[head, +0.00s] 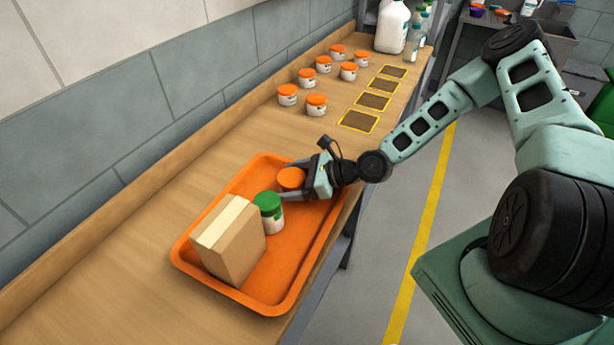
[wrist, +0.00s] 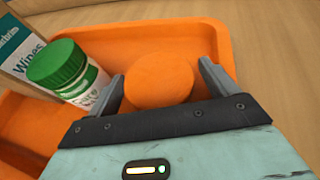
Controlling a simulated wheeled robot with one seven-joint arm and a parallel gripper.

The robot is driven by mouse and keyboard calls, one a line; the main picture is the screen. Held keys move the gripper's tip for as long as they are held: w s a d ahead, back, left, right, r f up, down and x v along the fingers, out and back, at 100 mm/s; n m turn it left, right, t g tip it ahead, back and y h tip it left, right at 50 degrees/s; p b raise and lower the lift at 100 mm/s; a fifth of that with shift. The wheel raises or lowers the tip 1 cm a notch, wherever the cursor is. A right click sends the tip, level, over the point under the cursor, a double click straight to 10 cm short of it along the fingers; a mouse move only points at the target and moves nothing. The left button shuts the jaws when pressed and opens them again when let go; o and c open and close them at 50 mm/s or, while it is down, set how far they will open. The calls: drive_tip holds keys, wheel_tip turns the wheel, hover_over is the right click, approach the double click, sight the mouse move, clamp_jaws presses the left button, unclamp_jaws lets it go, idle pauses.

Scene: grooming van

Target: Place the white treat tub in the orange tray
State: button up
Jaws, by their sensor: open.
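A treat tub with an orange lid (head: 291,179) is inside the orange tray (head: 185,252), near its far end. In the wrist view its round orange lid (wrist: 158,80) lies between my two fingers and hides the tub's body. My gripper (head: 298,181) is open, with one finger on each side of the tub. A small gap shows between the lid and the right finger; contact on the left is hard to tell. The tub looks upright, and its base is hidden.
A green-lidded tub (head: 270,212) stands close beside my gripper in the tray, with a cardboard box (head: 232,240) nearer. Several orange-lidded white tubs (head: 288,95) stand farther along the counter, beside yellow-edged dark squares (head: 358,122). A wall runs along the left.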

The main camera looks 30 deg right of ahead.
drive_tip(key=b+v, duration=0.2)
drive_tip(key=v, duration=1)
drive_tip(key=shift+d, duration=0.1)
idle(0.4)
